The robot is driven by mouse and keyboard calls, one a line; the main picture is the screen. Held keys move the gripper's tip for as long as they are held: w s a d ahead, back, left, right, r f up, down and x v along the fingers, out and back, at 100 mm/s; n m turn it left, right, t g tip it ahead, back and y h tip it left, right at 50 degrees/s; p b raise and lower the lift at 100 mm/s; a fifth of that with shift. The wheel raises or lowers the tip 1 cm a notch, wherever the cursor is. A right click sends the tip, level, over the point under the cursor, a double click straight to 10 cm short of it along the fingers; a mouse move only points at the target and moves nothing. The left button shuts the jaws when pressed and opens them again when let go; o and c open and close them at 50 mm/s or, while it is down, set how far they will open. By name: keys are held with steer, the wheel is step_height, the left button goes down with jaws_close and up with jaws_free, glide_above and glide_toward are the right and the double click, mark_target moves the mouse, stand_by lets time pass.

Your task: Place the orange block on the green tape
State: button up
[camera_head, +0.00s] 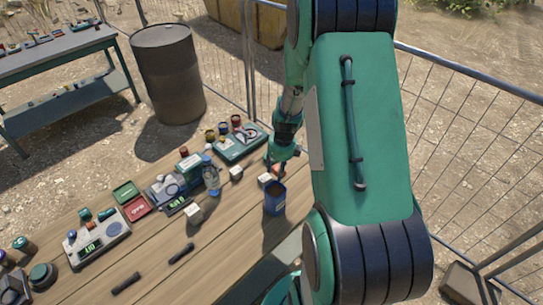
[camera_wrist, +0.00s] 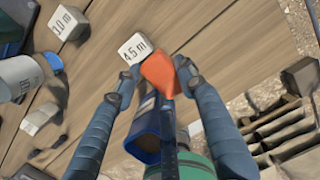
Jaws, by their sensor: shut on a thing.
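The orange block (camera_wrist: 161,74) is between the fingertips of my gripper (camera_wrist: 158,76) in the wrist view, and the fingers close on it from both sides. In the head view my gripper (camera_head: 277,165) is low over the far right part of the wooden table, next to a dark blue container (camera_head: 274,200). The block is too small there to make out well. I cannot pick out the green tape for certain in either view.
White blocks marked 4.5 m (camera_wrist: 134,48) and 3.0 m (camera_wrist: 68,22) lie near my gripper. A clear bottle (camera_head: 211,178), a white block (camera_head: 194,214) and several instruments stand to the left. The wooden table (camera_head: 150,255) has bare planks in front.

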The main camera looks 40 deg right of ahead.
steer(key=w+d, duration=0.3)
steer(key=w, duration=0.1)
steer(key=w+d+f+b, duration=0.1)
steer(key=w+d, duration=0.2)
steer(key=w, duration=0.1)
steer(key=w+d, duration=0.3)
steer(key=w, duration=0.2)
steer(key=shift+w+f, duration=0.1)
steer(key=shift+f, duration=0.15)
steer(key=shift+f+b, duration=0.5)
steer(key=shift+f, duration=1.25)
steer(key=shift+f, duration=0.1)
steer(key=o, duration=1.2)
steer(key=shift+c, duration=0.2)
step_height(320, 180, up, 12)
steer(key=s+p, duration=0.1)
steer(key=shift+s+p, duration=0.25)
steer(key=shift+p, duration=0.05)
